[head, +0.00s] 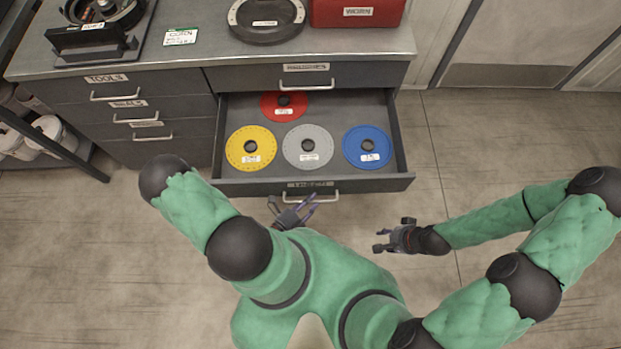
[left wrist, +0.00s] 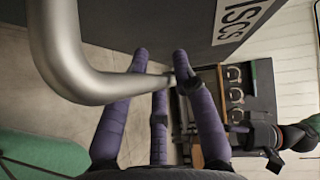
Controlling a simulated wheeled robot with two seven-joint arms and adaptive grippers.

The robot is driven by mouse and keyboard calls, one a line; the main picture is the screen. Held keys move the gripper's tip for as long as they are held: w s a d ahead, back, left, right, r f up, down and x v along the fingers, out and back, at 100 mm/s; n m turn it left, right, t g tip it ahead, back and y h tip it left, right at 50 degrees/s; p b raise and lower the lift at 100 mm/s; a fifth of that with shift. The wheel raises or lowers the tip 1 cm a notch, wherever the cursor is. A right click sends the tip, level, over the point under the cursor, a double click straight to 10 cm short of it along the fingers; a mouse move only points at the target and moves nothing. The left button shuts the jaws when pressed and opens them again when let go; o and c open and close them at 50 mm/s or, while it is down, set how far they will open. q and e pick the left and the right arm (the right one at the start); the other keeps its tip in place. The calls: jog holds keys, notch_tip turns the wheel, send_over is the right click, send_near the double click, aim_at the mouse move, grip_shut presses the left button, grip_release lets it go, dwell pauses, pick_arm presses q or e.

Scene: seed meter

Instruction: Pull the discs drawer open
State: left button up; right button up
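The discs drawer (head: 398,182) is pulled out below the counter, with several discs lying in it. Its bar handle (head: 310,197) is on the front, and it shows large in the left wrist view (left wrist: 65,60). My left gripper (head: 300,205) is at the left part of this handle. In the left wrist view its purple fingers (left wrist: 158,85) are extended and spread, with the bar crossing close to them; firm contact cannot be made out. My right gripper (head: 382,240) is apart from the drawer, to the right on the floor side, with fingers spread and nothing visible in them.
A red disc (head: 270,106), yellow disc (head: 236,157), grey disc (head: 322,160) and blue disc (head: 380,158) lie flat in the drawer. A closed drawer (head: 260,78) sits above it. The tools drawer (head: 70,90) is to the left. The floor (head: 500,150) at right is clear.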

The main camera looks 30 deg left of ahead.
dwell(0.3)
pick_arm(q)
jog(key=v, duration=1.2)
dwell(0.8)
